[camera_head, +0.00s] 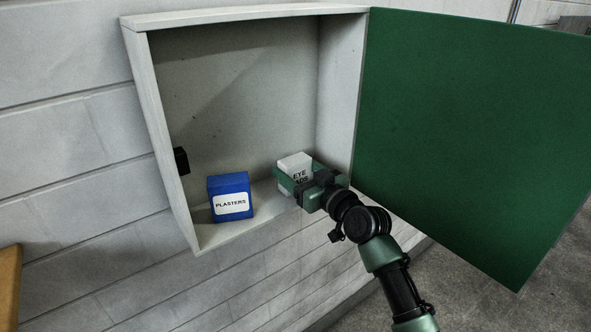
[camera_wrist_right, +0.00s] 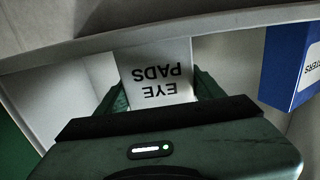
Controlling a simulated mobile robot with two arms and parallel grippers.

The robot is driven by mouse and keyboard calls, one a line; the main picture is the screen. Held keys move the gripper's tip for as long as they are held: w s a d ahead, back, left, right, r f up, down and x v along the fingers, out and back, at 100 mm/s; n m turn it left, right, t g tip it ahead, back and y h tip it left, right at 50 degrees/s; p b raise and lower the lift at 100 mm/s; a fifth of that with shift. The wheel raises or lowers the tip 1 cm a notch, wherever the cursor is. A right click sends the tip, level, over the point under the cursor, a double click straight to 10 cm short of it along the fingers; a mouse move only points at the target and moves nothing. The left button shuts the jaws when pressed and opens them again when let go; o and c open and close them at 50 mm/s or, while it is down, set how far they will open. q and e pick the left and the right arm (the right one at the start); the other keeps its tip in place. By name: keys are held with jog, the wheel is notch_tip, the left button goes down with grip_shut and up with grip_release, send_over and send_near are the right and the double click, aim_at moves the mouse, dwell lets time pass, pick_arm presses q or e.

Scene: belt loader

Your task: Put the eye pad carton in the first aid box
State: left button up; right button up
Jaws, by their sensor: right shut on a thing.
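The first aid box (camera_head: 151,95) is a pale wall cabinet with its green door (camera_head: 465,130) swung open to the right. The white eye pad carton (camera_head: 295,163) is inside the box opening at the lower right, its label facing out. My right gripper (camera_head: 297,183) is shut on the carton, a finger on each side. In the right wrist view the carton (camera_wrist_right: 157,72) sits between the green fingers, its "EYE PADS" label upside down. I cannot tell whether its base touches the box floor. My left gripper is not in view.
A blue plasters carton (camera_head: 229,190) stands on the box floor left of the eye pad carton, with a gap between them. It also shows at the right wrist view's right edge (camera_wrist_right: 287,60). A black latch (camera_head: 181,160) is on the box's left wall.

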jog(key=o, duration=1.3)
jog(key=shift+o, duration=0.2)
jog(key=b+v, duration=0.2)
jog(key=v, duration=1)
jog(key=shift+b, duration=0.4)
